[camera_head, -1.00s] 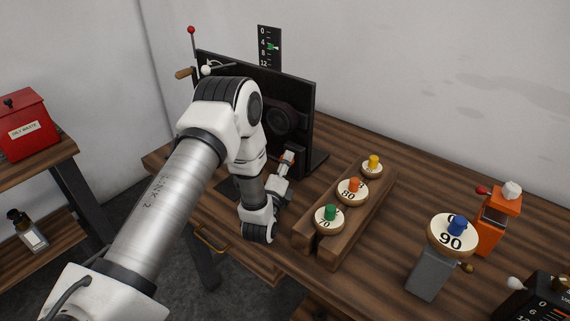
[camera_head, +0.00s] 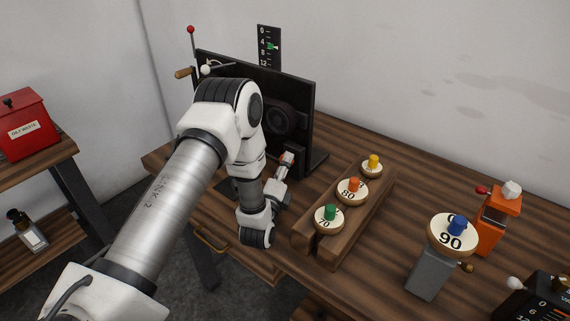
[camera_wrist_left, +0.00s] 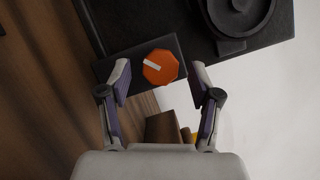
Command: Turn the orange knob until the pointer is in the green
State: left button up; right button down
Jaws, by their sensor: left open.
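The orange knob (camera_wrist_left: 165,67) has a white line on its face and sits on a dark block below the black panel in the left wrist view. My left gripper (camera_wrist_left: 159,70) is open, with one finger on each side of the knob and a gap showing on both sides. In the head view, the left gripper (camera_head: 286,163) is by the foot of the black panel (camera_head: 297,98), and the arm hides much of the panel. A dark scale (camera_head: 263,34) stands behind the panel. A small green mark (camera_head: 272,46) shows on it, near the 4; pointer and green zone are hard to tell apart.
A wooden rack (camera_head: 355,228) with several numbered discs stands right of the gripper. A disc marked 90 (camera_head: 450,240) rests on a grey stand. An orange device (camera_head: 493,230) is at the far right. A red box (camera_head: 27,130) stands on the left table.

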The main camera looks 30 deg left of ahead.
pick_arm(q)
jog(key=v, duration=0.6)
jog(key=shift+s, duration=0.1)
